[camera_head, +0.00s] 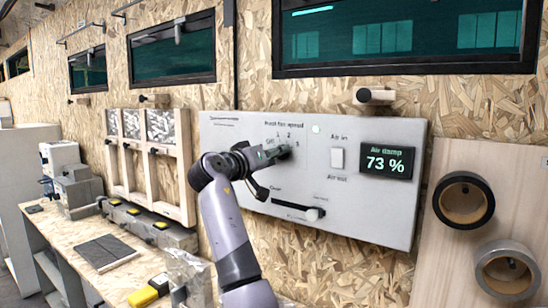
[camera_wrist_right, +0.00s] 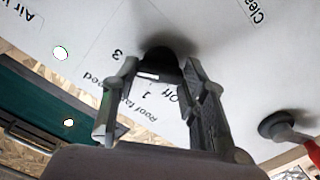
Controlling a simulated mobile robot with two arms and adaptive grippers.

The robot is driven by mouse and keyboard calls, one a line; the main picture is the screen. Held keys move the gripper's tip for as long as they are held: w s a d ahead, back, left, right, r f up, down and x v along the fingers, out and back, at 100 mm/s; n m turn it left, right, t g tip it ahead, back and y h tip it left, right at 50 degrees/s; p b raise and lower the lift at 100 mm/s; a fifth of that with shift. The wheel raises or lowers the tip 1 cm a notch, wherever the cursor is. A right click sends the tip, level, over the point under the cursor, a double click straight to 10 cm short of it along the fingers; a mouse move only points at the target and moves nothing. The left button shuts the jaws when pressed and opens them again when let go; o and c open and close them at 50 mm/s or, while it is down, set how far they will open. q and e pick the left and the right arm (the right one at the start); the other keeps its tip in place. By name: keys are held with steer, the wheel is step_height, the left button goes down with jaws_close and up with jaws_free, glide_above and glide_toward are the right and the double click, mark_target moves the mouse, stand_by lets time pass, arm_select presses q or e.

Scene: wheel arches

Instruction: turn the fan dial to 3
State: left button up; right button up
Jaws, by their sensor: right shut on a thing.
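The fan dial (camera_wrist_right: 160,50) is a dark round knob on the white control panel (camera_head: 225,140). My right gripper (camera_wrist_right: 158,78) is shut on it, with one finger on each side. In the head view the gripper (camera_head: 280,153) reaches the panel under the labels Off, 1, 2 and 3 and hides most of the dial. In the right wrist view Off, 1 and 3 can be read around the knob; the 2 is not readable there. I cannot tell which mark the dial points to. My left gripper is not in view.
Right of the dial are a white rocker switch (camera_head: 338,158) and a display (camera_head: 387,163) reading 73 %. A wooden rack (camera_head: 150,150) and a workbench (camera_head: 125,270) stand left. Two round ducts (camera_head: 463,200) are at right.

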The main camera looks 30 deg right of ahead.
steer(key=shift+f, duration=0.3)
steer(key=o, duration=1.2)
steer(key=shift+r, duration=0.2)
steer(key=shift+c, duration=0.2)
steer(key=v, duration=1.2)
